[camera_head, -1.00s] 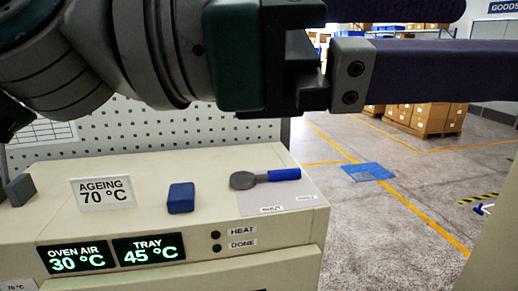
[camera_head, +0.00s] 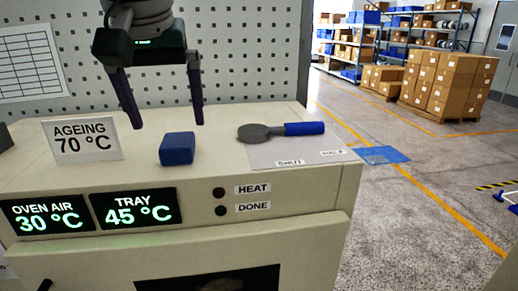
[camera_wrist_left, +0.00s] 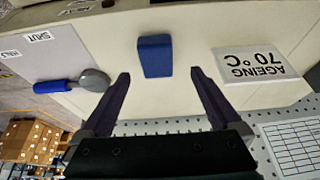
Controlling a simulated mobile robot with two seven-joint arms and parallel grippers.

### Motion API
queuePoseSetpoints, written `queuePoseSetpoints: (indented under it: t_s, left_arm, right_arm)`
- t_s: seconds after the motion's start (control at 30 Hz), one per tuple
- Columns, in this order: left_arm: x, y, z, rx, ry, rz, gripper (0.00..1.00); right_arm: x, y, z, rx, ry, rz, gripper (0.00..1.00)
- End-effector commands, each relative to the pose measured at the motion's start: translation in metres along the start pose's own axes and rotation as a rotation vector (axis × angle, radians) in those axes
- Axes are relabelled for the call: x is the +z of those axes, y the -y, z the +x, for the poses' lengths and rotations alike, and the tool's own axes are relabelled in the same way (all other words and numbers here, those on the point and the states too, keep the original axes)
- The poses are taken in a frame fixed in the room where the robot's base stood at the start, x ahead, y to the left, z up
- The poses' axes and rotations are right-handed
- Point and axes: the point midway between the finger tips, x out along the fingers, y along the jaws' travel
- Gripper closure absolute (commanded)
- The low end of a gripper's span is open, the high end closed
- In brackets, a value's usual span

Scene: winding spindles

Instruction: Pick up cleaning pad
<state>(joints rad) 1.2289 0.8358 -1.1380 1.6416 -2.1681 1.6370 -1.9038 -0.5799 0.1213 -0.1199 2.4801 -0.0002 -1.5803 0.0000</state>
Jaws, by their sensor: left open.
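The cleaning pad looks to be the small blue block (camera_head: 177,149) on top of the cream oven cabinet (camera_head: 225,185), between the ageing sign and the grey-headed tool. It also shows in the left wrist view (camera_wrist_left: 155,57), ahead of the fingertips and roughly between their lines. My left gripper (camera_head: 168,124) is open and empty, pointing down above and behind the block, with its two dark fingers (camera_wrist_left: 158,75) spread wide and apart from it. My right gripper is in neither current view.
An "AGEING 70 °C" sign (camera_head: 82,141) stands left of the block. A blue-handled tool (camera_head: 300,129) lies on a pale labelled plate (camera_head: 300,152) to the right. A perforated panel (camera_head: 245,50) rises behind the cabinet. The cabinet top around the block is clear.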

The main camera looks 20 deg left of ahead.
Motion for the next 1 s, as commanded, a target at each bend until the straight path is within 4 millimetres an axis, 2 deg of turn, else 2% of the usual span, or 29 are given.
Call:
queuePoseSetpoints:
  t_s: [0.1, 0.23, 0.57, 1.0]
  left_arm:
    - [0.004, -0.004, 0.025, 0.0, 0.004, 0.0, 0.03]
    - [0.003, -0.005, 0.043, 0.001, 0.002, -0.001, 0.03]
    - [0.001, -0.005, 0.046, 0.002, 0.002, 0.0, 0.03]
    - [0.001, -0.005, 0.046, 0.002, 0.002, 0.0, 0.52]
  right_arm:
    - [0.006, 0.001, 0.018, 0.0, 0.0, 0.0, 1.0]
    - [0.01, 0.001, 0.03, 0.0, 0.001, 0.0, 1.0]
    - [0.01, 0.001, 0.03, -0.001, 0.001, 0.001, 1.0]
    - [0.01, 0.002, 0.03, -0.001, 0.001, 0.001, 1.0]
